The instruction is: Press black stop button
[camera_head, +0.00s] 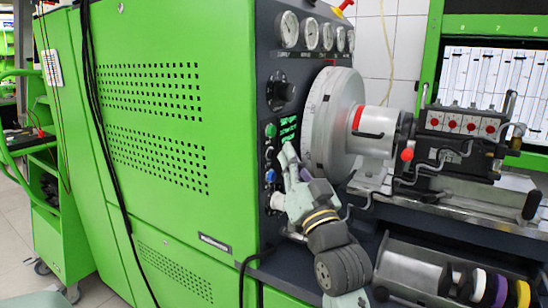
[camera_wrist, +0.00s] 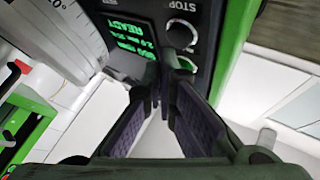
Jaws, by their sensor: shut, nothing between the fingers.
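A dark round button in a pale ring (camera_wrist: 180,36) sits close to the word STOP on the black control panel in the wrist view. A second ringed button (camera_wrist: 187,63) lies nearer my fingers and is partly covered by them. In the head view, a small dark button (camera_head: 269,152) sits between a green button (camera_head: 270,130) and a blue button (camera_head: 270,175). My gripper (camera_head: 287,152) is shut and empty in front of the panel, just right of this column. Its fingertips (camera_wrist: 163,82) are near the second ringed button; contact cannot be told.
A green-lit display (camera_head: 287,130) reading READY is beside the buttons. A large grey flywheel (camera_head: 325,120) stands close to the right of my gripper. The pump (camera_head: 460,130) is further right. A tray of rings (camera_head: 420,268) lies below. A black cable (camera_head: 243,280) hangs in front.

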